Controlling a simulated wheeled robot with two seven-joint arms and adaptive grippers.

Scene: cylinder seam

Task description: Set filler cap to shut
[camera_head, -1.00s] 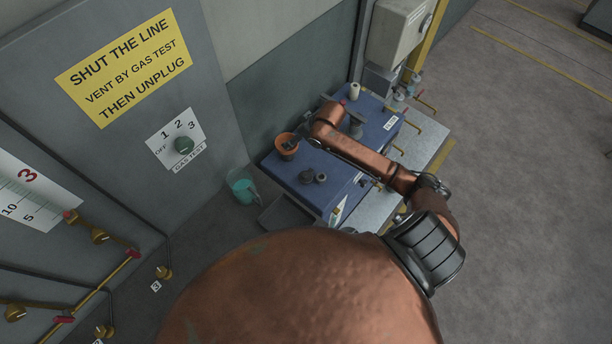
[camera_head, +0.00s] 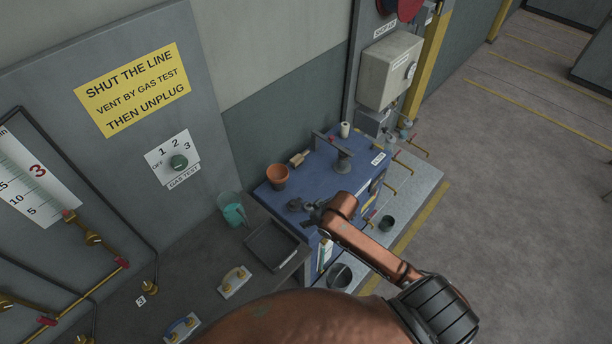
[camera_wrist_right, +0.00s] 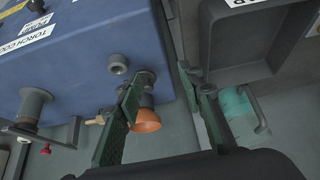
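A blue cabinet (camera_head: 350,178) stands against the wall, labelled "TORCH COOL…" in the wrist view. On its top near the front edge are small dark round fittings (camera_head: 296,205). In the wrist view they are a ringed cap (camera_wrist_right: 118,63) and a dark neck (camera_wrist_right: 147,77) beside it; I cannot tell for sure which is the filler cap. My right gripper (camera_head: 316,210) is over the cabinet's front edge, close to these fittings. In the wrist view its fingers (camera_wrist_right: 160,80) are spread and empty, with the left fingertip overlapping the neck. My left gripper is out of view.
The floor at right is clear.

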